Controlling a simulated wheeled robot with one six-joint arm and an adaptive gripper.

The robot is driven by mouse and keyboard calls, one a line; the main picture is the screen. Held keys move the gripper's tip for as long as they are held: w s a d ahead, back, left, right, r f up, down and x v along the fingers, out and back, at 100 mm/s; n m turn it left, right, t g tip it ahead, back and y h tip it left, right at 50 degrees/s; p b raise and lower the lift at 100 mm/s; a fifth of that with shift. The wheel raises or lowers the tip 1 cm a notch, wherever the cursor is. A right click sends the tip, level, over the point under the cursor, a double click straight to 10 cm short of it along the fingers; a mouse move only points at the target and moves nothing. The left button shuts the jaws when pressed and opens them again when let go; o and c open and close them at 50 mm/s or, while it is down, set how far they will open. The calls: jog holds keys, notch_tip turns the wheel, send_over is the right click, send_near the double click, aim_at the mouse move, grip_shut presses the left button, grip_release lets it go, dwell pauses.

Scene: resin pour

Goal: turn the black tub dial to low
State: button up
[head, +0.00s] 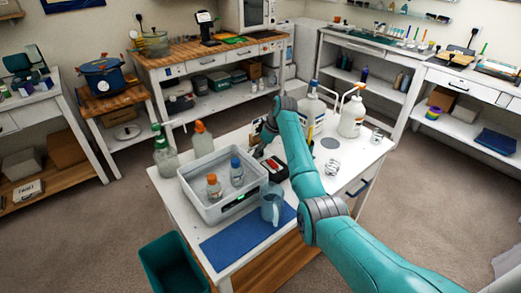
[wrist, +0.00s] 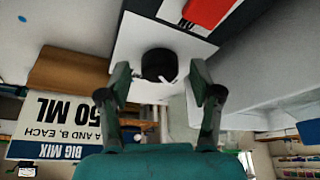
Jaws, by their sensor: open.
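A round black dial (wrist: 158,64) with a small white pointer sits on a white panel (wrist: 130,45) in the wrist view. My gripper (wrist: 160,80) is open, with one finger on each side of the dial and a gap on both sides. I cannot tell how near the fingertips are in depth, and I cannot read any low mark. In the head view my gripper (head: 266,132) is over the white worktable, behind the grey tub (head: 212,207). The tub holds two bottles and has a green display on its front. I cannot make out the dial there.
A printed sign (wrist: 48,132) reading BIG MIX shows inverted beside the fingers, and a red block (wrist: 205,12) lies beyond the dial.

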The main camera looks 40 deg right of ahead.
jog(key=v, duration=1.1)
jog(key=shift+s+r, duration=0.15)
jog(key=shift+r, duration=0.2)
jog(key=shift+s+d, duration=0.1)
